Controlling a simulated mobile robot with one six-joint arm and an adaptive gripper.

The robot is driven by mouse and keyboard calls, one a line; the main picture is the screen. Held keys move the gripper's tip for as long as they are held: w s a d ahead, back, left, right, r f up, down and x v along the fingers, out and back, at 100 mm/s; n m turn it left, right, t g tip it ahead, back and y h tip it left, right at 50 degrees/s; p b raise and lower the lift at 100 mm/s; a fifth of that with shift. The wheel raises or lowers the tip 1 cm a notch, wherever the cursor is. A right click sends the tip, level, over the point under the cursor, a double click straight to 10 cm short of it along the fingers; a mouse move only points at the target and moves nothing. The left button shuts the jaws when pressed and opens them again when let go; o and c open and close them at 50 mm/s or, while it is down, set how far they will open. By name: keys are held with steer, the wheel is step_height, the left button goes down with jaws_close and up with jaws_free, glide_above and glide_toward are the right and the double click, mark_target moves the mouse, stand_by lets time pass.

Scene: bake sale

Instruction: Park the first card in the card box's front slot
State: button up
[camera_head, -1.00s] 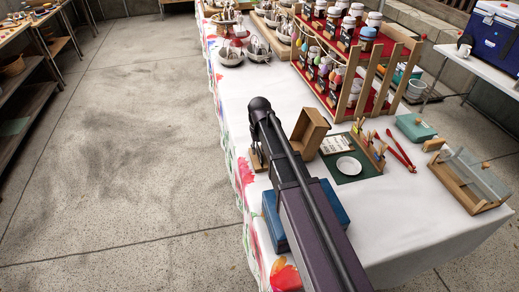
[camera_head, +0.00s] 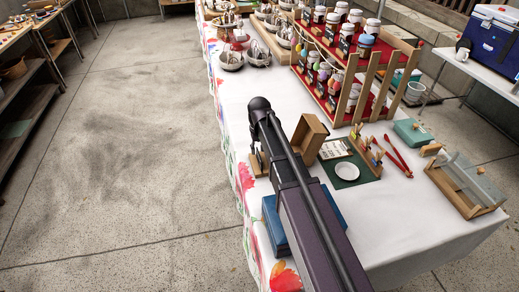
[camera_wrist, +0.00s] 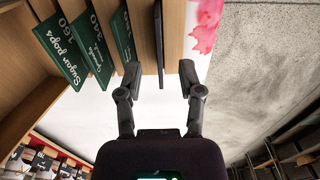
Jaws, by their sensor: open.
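Another green card (camera_wrist: 122,35) is seen steeply. A thin dark card (camera_wrist: 159,40) stands edge-on at the right end. My gripper (camera_wrist: 159,76) is open, its fingertips either side of that card's lower end; contact is not clear.
A blue box (camera_head: 275,222) lies beneath my arm. A green mat (camera_head: 347,177) with a white plate, red tongs (camera_head: 398,157) and a wooden tray (camera_head: 465,188) lie to the right. A red tiered jar shelf (camera_head: 352,70) stands behind.

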steer(key=shift+r+p, duration=2.3)
steer(key=shift+r, duration=0.3)
steer(key=s+d+r+p, duration=0.1)
steer(key=s+d, duration=0.3)
steer(key=s, duration=0.2)
steer(key=s+d+r+m+p, duration=0.1)
steer(key=s+d+r, duration=0.1)
steer(key=s+d, duration=0.3)
steer(key=s+d+r+m+p, duration=0.1)
steer(key=s+d+p, duration=0.1)
steer(key=s+d, duration=0.2)
steer(key=shift+s+d+r, duration=0.1)
steer(key=shift+s+d, duration=0.1)
steer(key=shift+s, duration=0.7)
steer(key=shift+s+d+r, duration=0.1)
steer(key=shift+s+d, duration=0.05)
steer(key=shift+s, duration=0.75)
